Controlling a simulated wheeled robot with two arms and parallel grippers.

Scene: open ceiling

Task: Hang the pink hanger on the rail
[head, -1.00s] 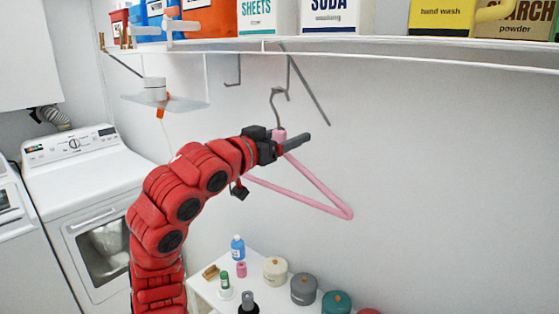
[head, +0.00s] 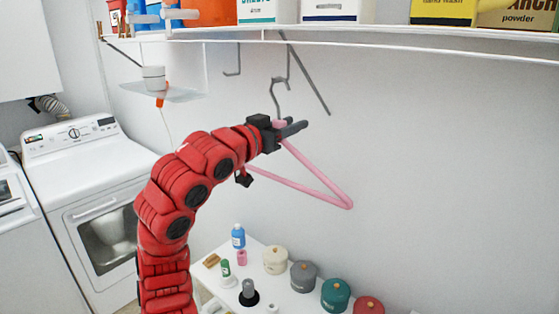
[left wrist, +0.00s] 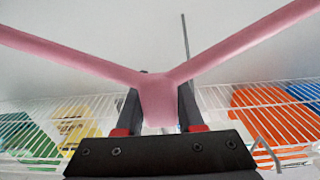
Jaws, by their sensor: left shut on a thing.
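The pink hanger (head: 322,185) has a grey metal hook (head: 276,100) pointing up. My left gripper (head: 288,128) is shut on its neck, and the pink triangle hangs below against the white wall. In the left wrist view the pink neck (left wrist: 158,98) sits between the fingers (left wrist: 158,112), with the two arms spreading outward. The white rail (head: 400,33) runs along the front of the shelf, above the hanger. The hook's top is below it, close in the picture to a grey bracket (head: 289,60); I cannot tell whether they touch. My right gripper is out of view.
Boxes, including a yellow one (head: 440,10), stand on the shelf. A small table (head: 215,292) with bottles and several lidded jars, one teal (head: 336,294), is below. A white washer (head: 95,180) stands at left. The wall right of the hanger is clear.

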